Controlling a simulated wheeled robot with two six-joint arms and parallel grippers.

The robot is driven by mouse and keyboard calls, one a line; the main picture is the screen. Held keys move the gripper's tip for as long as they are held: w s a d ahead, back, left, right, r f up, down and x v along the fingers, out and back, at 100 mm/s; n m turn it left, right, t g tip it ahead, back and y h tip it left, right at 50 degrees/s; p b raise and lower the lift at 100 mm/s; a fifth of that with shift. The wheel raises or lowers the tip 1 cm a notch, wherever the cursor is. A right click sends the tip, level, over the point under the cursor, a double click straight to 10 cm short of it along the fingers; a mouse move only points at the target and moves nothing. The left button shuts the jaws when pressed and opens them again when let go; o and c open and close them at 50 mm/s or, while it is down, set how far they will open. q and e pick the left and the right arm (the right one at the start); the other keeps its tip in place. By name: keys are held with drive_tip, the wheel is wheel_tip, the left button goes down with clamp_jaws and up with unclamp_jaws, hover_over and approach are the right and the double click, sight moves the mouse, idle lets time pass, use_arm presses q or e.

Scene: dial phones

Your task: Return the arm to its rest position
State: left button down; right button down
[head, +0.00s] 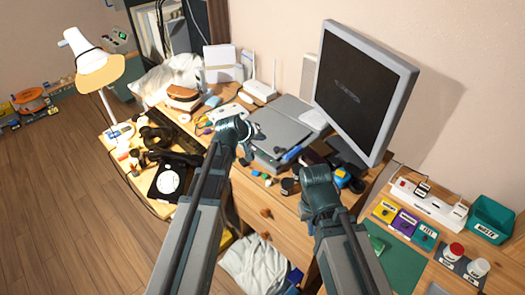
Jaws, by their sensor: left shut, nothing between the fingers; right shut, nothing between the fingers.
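My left arm reaches up over the desk, and its gripper (244,137) is near the left edge of a grey flat device. Its fingers are small and partly hidden by the wrist; it looks shut and empty. My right arm ends above the front of the desk, below the monitor. My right gripper (319,174) is mostly hidden behind its wrist, with nothing seen held. A black phone with a white round dial (170,180) sits at the left of the desk, left of my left arm.
A monitor (362,88) stands behind my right gripper. The grey flat device (281,132) lies between the arms. A lamp (97,68) stands at the left. A green bin (491,220) and labelled cards (404,221) are at the right. Clutter covers the left desk.

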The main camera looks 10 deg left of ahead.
use_arm(q)
drive_tip(key=s+d+f+m+g+p, duration=0.1)
drive_tip(key=s+d+f+m+g, duration=0.1)
drive_tip(key=s+d, duration=0.3)
drive_tip(key=s+d+f+m+g, duration=0.1)
drive_tip(key=s+d+m+g, duration=0.15)
drive_tip(key=s, duration=0.45)
drive_tip(key=s+d+f+m+g+y+p, duration=0.1)
drive_tip(key=s+m+g+y, duration=0.3)
drive_tip(key=s, duration=1.3)
drive_tip(key=shift+s+d+y, duration=0.2)
drive_tip(key=shift+d+y, duration=0.1)
drive_tip(key=shift+y, duration=0.1)
drive_tip(key=shift+f, duration=0.1)
idle(3.0)
